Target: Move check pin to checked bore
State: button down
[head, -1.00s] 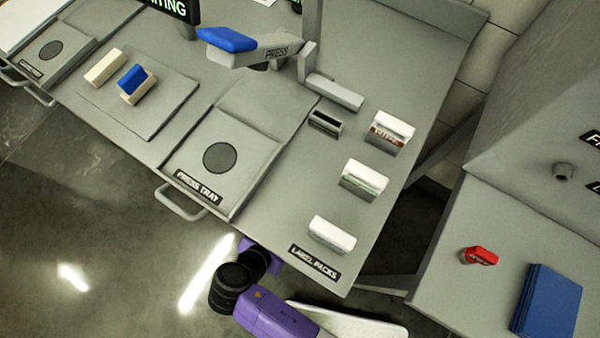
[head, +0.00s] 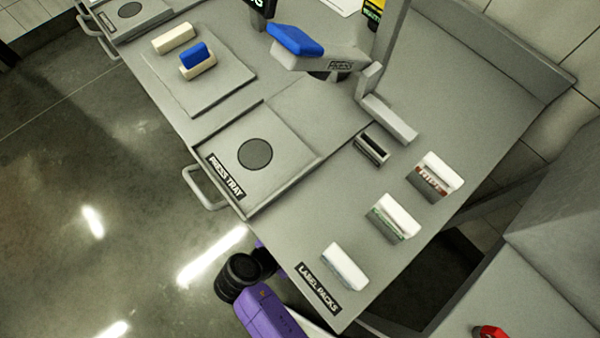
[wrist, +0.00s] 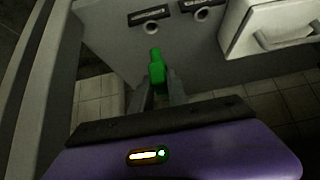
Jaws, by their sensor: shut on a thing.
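In the wrist view my gripper (wrist: 158,93) is shut on a green pin (wrist: 156,68), which points away from the fingers toward a grey panel. Two round bores show on the panel: a left bore (wrist: 152,28) just above the pin's tip, and a right bore (wrist: 202,14). Each has a dark label above it, too blurred to read. The pin's tip appears below the left bore; I cannot tell the distance between them. In the head view my purple arm is at the bottom, and the gripper, pin and bores are out of sight.
In the wrist view a white drawer front with a handle (wrist: 285,38) stands right of the panel. In the head view the bench holds a press tray (head: 289,143), several label packs (head: 396,217) and a press with a blue handle (head: 296,41). A red object (head: 488,332) is at bottom right.

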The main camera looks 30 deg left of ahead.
jog(key=shift+f+b, duration=1.55)
jog(key=shift+f, duration=0.45)
jog(key=shift+f+b, duration=2.05)
jog(key=shift+b, duration=0.05)
dwell(0.3)
jog(key=c, duration=1.2)
grip_release()
jog(key=shift+r, duration=0.1)
jog(key=v, duration=0.7)
jog(key=shift+s+r+p, duration=0.2)
jog(key=shift+r+p, duration=0.05)
jog(key=shift+p, duration=0.2)
jog(key=shift+s+a, duration=0.1)
